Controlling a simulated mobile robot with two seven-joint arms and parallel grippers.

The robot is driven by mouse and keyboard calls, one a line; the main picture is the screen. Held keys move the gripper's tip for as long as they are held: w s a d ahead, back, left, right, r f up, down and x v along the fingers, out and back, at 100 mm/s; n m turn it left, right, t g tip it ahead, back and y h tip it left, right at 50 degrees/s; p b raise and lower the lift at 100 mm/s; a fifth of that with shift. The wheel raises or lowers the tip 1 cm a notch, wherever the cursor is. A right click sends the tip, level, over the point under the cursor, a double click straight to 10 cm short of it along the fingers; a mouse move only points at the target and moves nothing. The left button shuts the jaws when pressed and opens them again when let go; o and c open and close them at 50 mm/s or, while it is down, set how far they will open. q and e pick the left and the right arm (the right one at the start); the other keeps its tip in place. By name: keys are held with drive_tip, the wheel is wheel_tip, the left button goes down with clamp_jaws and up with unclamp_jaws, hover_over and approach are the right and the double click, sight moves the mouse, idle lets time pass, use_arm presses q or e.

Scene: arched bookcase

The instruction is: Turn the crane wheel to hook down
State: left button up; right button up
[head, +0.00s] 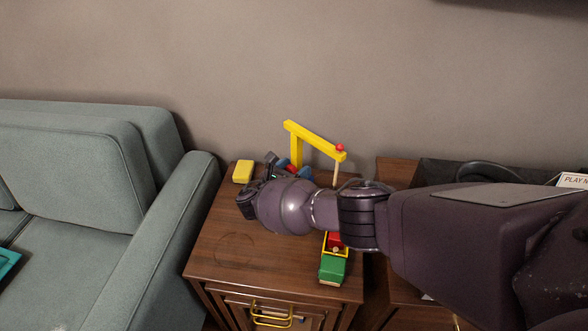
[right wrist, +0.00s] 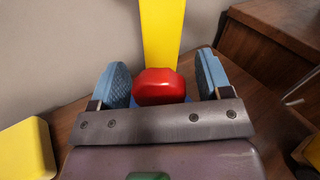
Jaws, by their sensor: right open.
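The yellow toy crane (head: 296,150) stands at the back of the wooden cabinet, its boom reaching right to a red knob (head: 340,147). A thin pale piece (head: 335,172) hangs below the boom's end; its lower end is hidden behind my arm. My right gripper (head: 277,164) is at the foot of the crane's post. In the right wrist view, my open right gripper (right wrist: 164,84) has its blue finger pads on either side of a red wheel (right wrist: 160,86). Small gaps seem to show between pads and wheel. The yellow post (right wrist: 162,35) rises behind it. My left gripper is out of view.
A yellow block (head: 243,171) lies left of the crane on the cabinet top (head: 225,235). A green, red and yellow toy truck (head: 333,268) stands at the front right, partly under my arm. A grey-green sofa (head: 85,190) is at the left. The wall is close behind.

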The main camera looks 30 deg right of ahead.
drive_tip(key=shift+d, duration=0.1)
drive_tip(key=shift+c, duration=0.3)
drive_tip(key=c, duration=0.9)
drive_tip(key=shift+o, duration=0.2)
drive_tip(key=shift+m, duration=1.4)
drive_tip(key=o, duration=0.9)
drive_tip(key=p+v, duration=0.1)
drive_tip(key=v, duration=0.9)
drive_tip(key=shift+s+a, duration=0.2)
drive_tip(key=shift+a, duration=0.15)
drive_tip(key=shift+f, duration=0.1)
